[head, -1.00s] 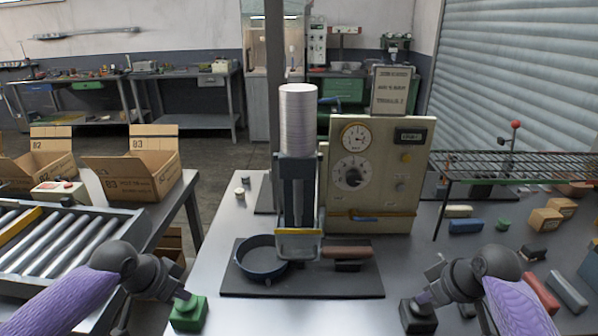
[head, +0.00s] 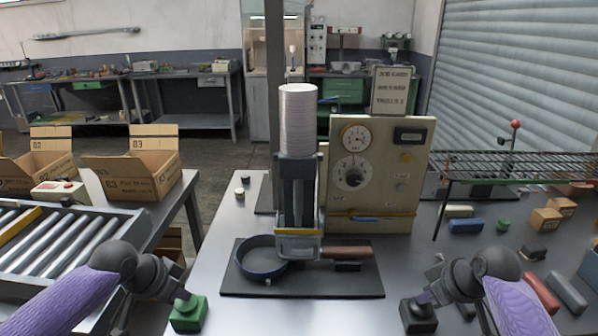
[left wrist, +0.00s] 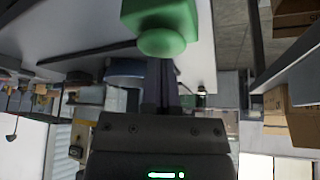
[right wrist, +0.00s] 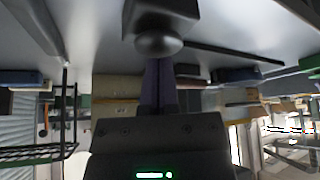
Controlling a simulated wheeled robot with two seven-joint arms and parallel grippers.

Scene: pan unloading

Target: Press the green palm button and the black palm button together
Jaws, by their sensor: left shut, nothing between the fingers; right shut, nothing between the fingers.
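The green palm button (head: 188,314) is a green box with a rounded top at the front left of the steel table. It also shows in the left wrist view (left wrist: 160,22). My left gripper (head: 184,293) is shut and empty, with its fingertips at the button's top; I cannot tell if they touch. The black palm button (head: 418,317) stands at the front right of the table and shows in the right wrist view (right wrist: 160,22). My right gripper (head: 424,297) is shut and empty, with its tips at that button's top; contact is unclear.
Between the buttons, a blue-rimmed pan (head: 262,258) lies on a dark plate (head: 300,286) under a press (head: 298,190). A beige control panel (head: 376,172) stands behind. Several loose blocks lie at right. A roller conveyor (head: 60,245) is at left.

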